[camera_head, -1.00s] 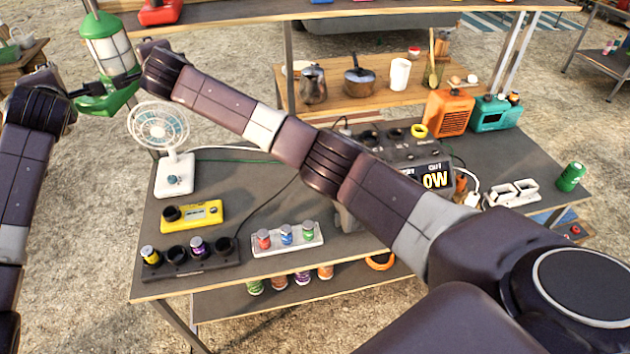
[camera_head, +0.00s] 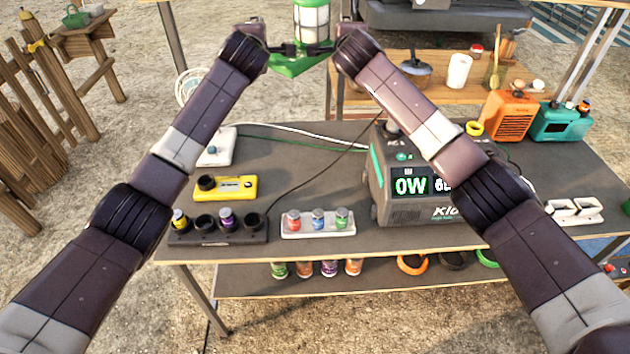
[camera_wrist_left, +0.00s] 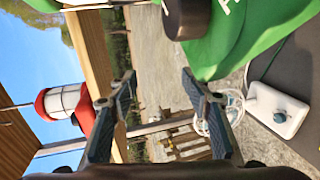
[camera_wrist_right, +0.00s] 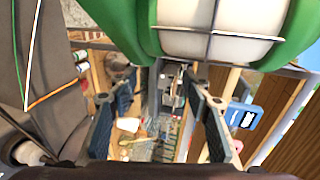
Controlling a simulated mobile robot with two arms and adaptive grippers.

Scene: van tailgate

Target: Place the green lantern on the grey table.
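The green lantern (camera_head: 312,18) with a white barrel is upright at the top of the head view, in the air, its top cut off. Its green base (camera_head: 296,64) flares out below. My left gripper (camera_head: 293,48) and my right gripper (camera_head: 325,48) meet it from opposite sides, just above the base. In the left wrist view my fingers (camera_wrist_left: 158,75) are apart, with the lantern's green base (camera_wrist_left: 255,30) beside them. In the right wrist view my fingers (camera_wrist_right: 158,85) are also apart, below the white barrel (camera_wrist_right: 215,22). Exact contact is unclear. The grey table (camera_head: 300,178) lies nearer, below the lantern.
A power station (camera_head: 425,205) stands at the table's centre right. A yellow device (camera_head: 226,188), a dark rack (camera_head: 215,238) and a white tray of small jars (camera_head: 318,222) line its left front.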

